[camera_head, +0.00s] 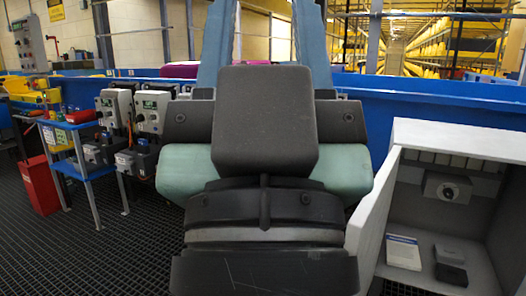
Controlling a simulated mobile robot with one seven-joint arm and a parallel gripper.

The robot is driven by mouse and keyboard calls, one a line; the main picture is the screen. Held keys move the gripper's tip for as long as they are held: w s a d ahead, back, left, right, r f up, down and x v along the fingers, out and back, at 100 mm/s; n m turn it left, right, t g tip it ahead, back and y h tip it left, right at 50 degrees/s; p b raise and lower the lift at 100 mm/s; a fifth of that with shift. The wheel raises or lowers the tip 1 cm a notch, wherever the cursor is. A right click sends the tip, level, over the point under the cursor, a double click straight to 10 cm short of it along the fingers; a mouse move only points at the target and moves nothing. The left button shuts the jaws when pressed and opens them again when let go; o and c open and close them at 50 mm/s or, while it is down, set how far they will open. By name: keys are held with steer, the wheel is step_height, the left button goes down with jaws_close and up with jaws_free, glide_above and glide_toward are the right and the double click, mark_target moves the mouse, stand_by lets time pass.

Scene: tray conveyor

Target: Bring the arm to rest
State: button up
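My arm (266,125) fills the middle of the head view, close to the camera. Its dark grey links stand upright, with pale green padded parts showing on both sides behind them. A dark ringed joint sits below the grey block. My gripper and its fingers do not show, so I cannot see whether it holds anything. The arm hides the centre of the scene behind it.
At right stands an open grey cabinet (406,150) holding small boxes. At left are a small blue table (75,126), a red bin (39,185) and grey control units (151,112). A blue conveyor wall (440,110) runs behind. Dark grating floor (95,265) is clear at lower left.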

step_height(320, 180, up, 32)
steer(key=p, duration=3)
steer(key=shift+r, duration=0.2)
